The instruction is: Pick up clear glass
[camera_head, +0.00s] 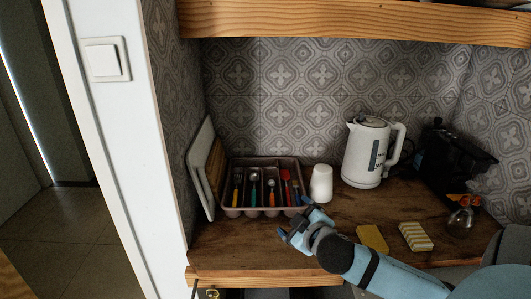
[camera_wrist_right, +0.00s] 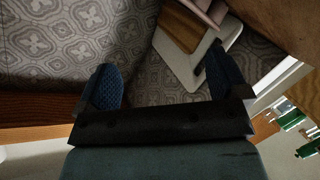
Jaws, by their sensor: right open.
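A small clear glass (camera_head: 461,221) stands on the wooden shelf at the right, in front of the black machine. Its outline is faint, and it does not show in the right wrist view. My right gripper (camera_head: 294,219) is over the front left part of the shelf, in front of the cutlery tray and well left of the glass. In the right wrist view its two blue fingers (camera_wrist_right: 165,84) are spread apart with nothing between them. My left gripper is in neither view.
A cutlery tray (camera_head: 237,211), white cup (camera_head: 321,184), white kettle (camera_head: 365,153) and black machine (camera_head: 437,165) stand along the back. A yellow sponge (camera_head: 372,239) and striped block (camera_head: 415,237) lie near my right arm. Cutting boards (camera_head: 203,165) lean left. An upper shelf (camera_head: 350,22) overhangs.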

